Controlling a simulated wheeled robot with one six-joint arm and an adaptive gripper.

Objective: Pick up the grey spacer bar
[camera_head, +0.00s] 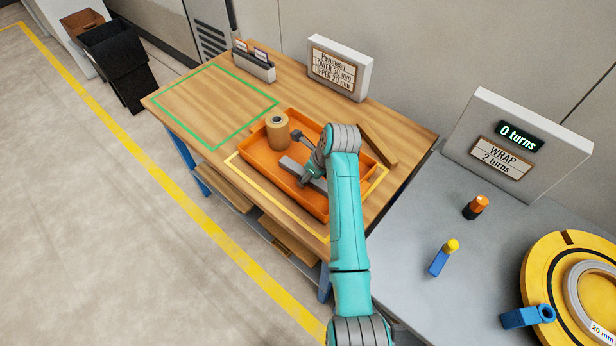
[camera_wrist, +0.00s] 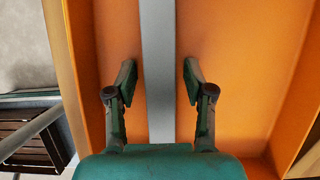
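The grey spacer bar (camera_head: 291,167) lies in the orange tray (camera_head: 258,158) on the wooden bench, partly hidden by my arm in the head view. In the wrist view the bar (camera_wrist: 158,70) runs from the top edge down between the two fingers of my gripper (camera_wrist: 160,82). The fingers are open, one on each side of the bar, with a gap showing on both sides. My gripper (camera_head: 308,181) is low over the tray.
A tan roll (camera_head: 278,131) stands in the tray's far left part. A brown wooden strip (camera_head: 377,145) lies at the tray's right. A green-outlined area (camera_head: 215,104) on the bench is empty. A grey table (camera_head: 420,225) at right holds a yellow wheel (camera_head: 545,262) and small coloured parts.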

